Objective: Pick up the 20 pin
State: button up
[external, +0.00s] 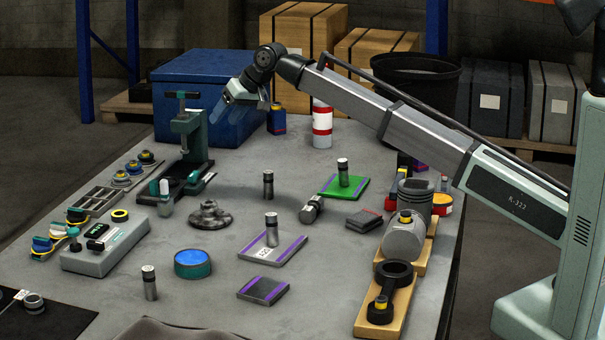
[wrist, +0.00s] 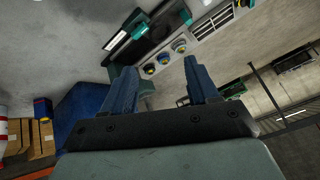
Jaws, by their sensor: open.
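Several grey metal pins with dark bands stand on the table in the external view. One pin (external: 271,229) stands on a grey plate with purple edges (external: 289,250), which has a small white label I cannot read for certain. One stands on a green plate (external: 328,190). Others stand bare on the table near the middle (external: 268,185) and at the front left (external: 149,283). A thicker one (external: 312,209) lies tilted. I cannot tell which is the 20 pin. My gripper (external: 224,104) is open and empty, high at the back left, well away from the pins; its fingers show in the wrist view (wrist: 162,68).
A blue box (external: 210,85) is behind my gripper, and a green-black press (external: 188,135) stands below it. A blue-topped round tin (external: 192,263), a grey flanged part (external: 211,216) and a dark small plate (external: 263,290) lie around the pins. Engine parts on wooden blocks (external: 385,315) line the right edge.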

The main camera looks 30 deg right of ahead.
jog(key=s+a+f+n+g, duration=0.2)
jog(key=s+a+n, duration=0.2)
jog(key=s+a, duration=0.55)
jog(key=s+a+f+n+g, duration=0.1)
jog(key=s+a+f+n, duration=0.25)
jog(key=s+a, duration=0.55)
jog(key=n+g, duration=0.2)
jog(key=n, duration=0.5)
send_near(149, 268)
jog(key=x, duration=1.2)
jog(key=shift+s+a+f, duration=0.1)
jog(key=shift+a+f, duration=0.05)
jog(key=shift+f, duration=0.25)
grip_shut()
